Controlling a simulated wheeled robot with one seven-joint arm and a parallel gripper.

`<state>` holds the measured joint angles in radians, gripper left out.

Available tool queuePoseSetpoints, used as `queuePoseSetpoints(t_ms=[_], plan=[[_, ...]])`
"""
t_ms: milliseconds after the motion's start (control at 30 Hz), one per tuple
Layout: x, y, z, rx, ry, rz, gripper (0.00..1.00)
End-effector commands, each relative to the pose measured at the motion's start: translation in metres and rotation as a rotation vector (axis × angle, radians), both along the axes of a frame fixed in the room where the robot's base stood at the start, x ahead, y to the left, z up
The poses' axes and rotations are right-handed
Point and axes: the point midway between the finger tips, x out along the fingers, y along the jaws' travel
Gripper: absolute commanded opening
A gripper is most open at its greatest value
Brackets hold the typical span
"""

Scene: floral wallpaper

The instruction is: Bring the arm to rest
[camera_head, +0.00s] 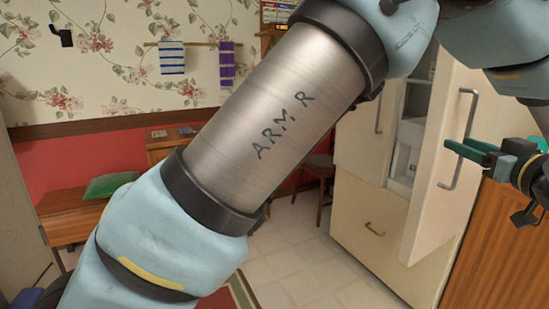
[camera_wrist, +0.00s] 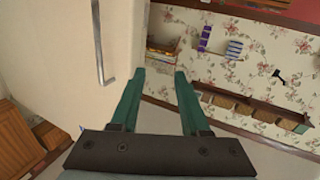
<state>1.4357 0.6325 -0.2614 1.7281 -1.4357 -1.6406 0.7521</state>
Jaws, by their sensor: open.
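My gripper (camera_head: 468,150) is at the right edge of the head view, its green fingers beside the vertical handle (camera_head: 458,140) of an open cream cabinet door (camera_head: 440,190). In that view the fingers overlap the handle, and I cannot tell the gap in depth. In the wrist view my gripper (camera_wrist: 160,76) has its two green fingers spread apart with nothing between them. There the door (camera_wrist: 150,20) and its metal handle (camera_wrist: 100,45) are to the left of the fingers, apart from them. My arm (camera_head: 275,100) crosses the middle of the head view and hides much of the room.
The cream cabinet (camera_head: 355,215) stands open, with pale shelves (camera_head: 405,150) inside. A wooden panel (camera_head: 480,250) is at lower right.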

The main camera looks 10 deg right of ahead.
Motion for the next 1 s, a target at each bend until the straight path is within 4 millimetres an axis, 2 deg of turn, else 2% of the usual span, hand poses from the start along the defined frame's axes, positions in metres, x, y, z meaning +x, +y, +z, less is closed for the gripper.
queuePoseSetpoints(t_ms=[267,367,467,500,567,600,667,700,767,800,867,1000], plan=[[0.090,0.008,0.010,-0.045,0.034,-0.111,0.46],[0.133,0.020,0.011,-0.051,0.066,-0.169,0.46],[0.183,0.047,0.007,-0.041,0.125,-0.235,0.46],[0.203,0.063,0.003,-0.031,0.160,-0.262,0.46],[0.228,0.092,-0.006,-0.009,0.226,-0.296,0.46],[0.241,0.113,-0.014,0.008,0.276,-0.313,0.46],[0.256,0.149,-0.028,0.035,0.362,-0.331,0.46],[0.263,0.176,-0.038,0.054,0.424,-0.334,0.46],[0.266,0.216,-0.055,0.082,0.522,-0.333,0.46],[0.266,0.243,-0.065,0.099,0.587,-0.326,0.46],[0.260,0.284,-0.081,0.121,0.686,-0.309,0.46],[0.230,0.376,-0.112,0.161,0.919,-0.242,0.46]])
